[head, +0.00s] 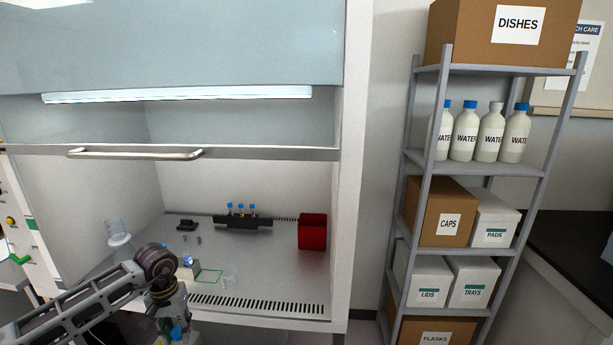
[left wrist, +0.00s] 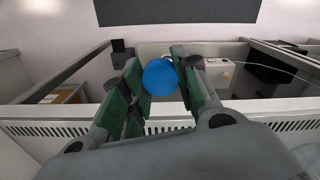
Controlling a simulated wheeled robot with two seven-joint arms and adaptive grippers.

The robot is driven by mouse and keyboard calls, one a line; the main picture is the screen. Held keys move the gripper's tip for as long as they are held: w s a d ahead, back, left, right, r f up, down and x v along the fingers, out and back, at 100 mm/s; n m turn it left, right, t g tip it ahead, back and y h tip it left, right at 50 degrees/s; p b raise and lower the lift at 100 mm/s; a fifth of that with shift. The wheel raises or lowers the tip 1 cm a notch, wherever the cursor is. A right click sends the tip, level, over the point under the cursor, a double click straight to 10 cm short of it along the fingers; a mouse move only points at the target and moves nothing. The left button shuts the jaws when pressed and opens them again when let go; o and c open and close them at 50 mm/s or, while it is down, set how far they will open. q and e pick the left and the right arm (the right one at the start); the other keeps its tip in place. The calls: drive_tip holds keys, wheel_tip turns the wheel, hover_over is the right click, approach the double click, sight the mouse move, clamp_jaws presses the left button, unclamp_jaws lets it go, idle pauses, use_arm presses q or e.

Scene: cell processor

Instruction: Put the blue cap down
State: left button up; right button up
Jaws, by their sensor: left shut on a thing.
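My left gripper (head: 175,325) is low in the head view, in front of the cabinet's front edge, and points down. It is shut on the blue cap (head: 177,333). In the left wrist view the round blue cap (left wrist: 160,78) sits between the green finger pads of the left gripper (left wrist: 162,70). What lies directly under the cap is hidden. My right gripper is in neither view.
The cabinet's work surface (head: 275,275) is mostly clear, with a slotted front edge. On it stand a black rack (head: 240,223) with blue-capped tubes, a red bin (head: 312,232) and a small blue-topped item (head: 188,262). A shelf unit (head: 415,160) stands right.

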use_arm(q)
drive_tip(key=s+d+f+m, duration=0.1)
drive_tip(key=d+f, duration=0.1)
drive_tip(key=d, duration=0.4)
drive_tip(key=s+d+f+m, duration=0.1)
drive_tip(key=s+d+f, duration=0.1)
drive_tip(key=d, duration=0.4)
drive_tip(key=shift+s+f, duration=0.25)
drive_tip(key=shift+f, duration=0.4)
